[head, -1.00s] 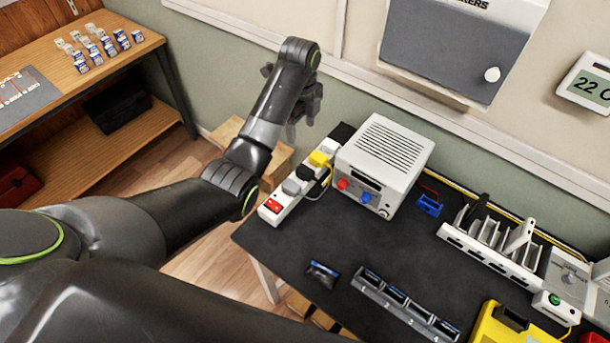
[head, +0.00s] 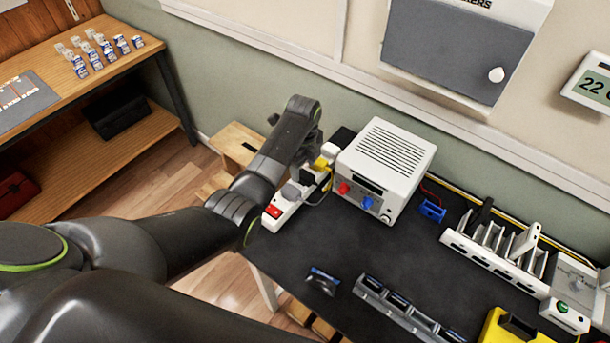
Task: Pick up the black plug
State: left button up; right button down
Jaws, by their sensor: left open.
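A white power strip (head: 275,218) with a red switch lies along the left edge of the black-topped bench. A grey plug (head: 291,190) and a yellow plug (head: 322,163) sit in it. The black plug (head: 308,175) is between them, partly hidden by my left gripper. My left gripper (head: 306,158) is low over the strip, fingers pointing down near the black and yellow plugs. It is open; the fingers are dark and partly hidden, so contact cannot be told. My right gripper is not in view.
A white power supply box (head: 388,165) stands close to the right of the strip. A blue clip part (head: 432,209), a white rack (head: 490,262) and a slotted holder (head: 400,308) stand further right. The middle of the bench (head: 345,240) is clear.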

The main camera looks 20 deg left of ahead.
pick_arm(q)
jog(key=shift+s+f, duration=0.1)
jog(key=shift+f, duration=1.25)
jog(key=c, duration=1.2)
